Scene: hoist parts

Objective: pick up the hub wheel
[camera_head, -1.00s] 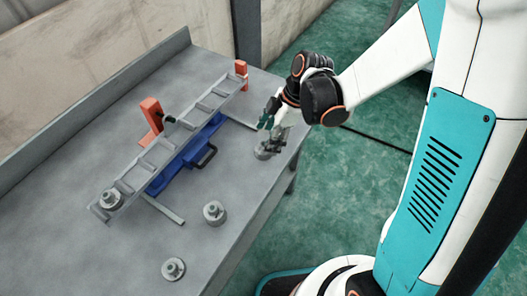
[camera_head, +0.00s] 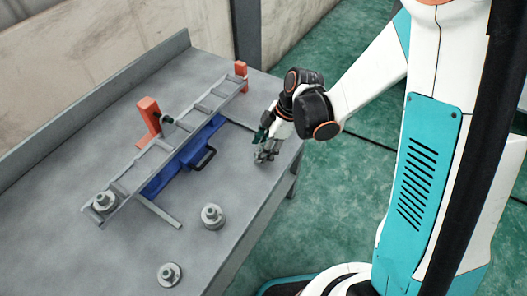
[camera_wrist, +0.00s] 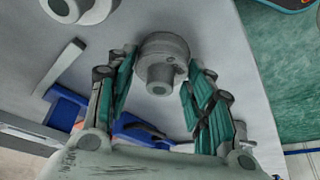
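A grey stepped round hub wheel (camera_wrist: 163,58) sits on the table between my gripper's fingers in the wrist view. My gripper (camera_head: 265,154) is low over the table's right part in the head view and largely hides that wheel. In the wrist view my gripper (camera_wrist: 160,72) is open. Its green-padded fingers stand on either side of the wheel; I cannot tell whether either touches it. Similar round grey parts stand at the table's front (camera_head: 212,217), at the near edge (camera_head: 169,275) and by the near end of the ladder-like frame (camera_head: 104,202).
A grey ladder-like frame (camera_head: 180,127) runs across the table with orange blocks (camera_head: 149,115) beside it. A blue part with a dark handle (camera_head: 203,159) lies under it. The grey table (camera_head: 125,258) has a raised back edge. Bare tabletop lies around the gripper.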

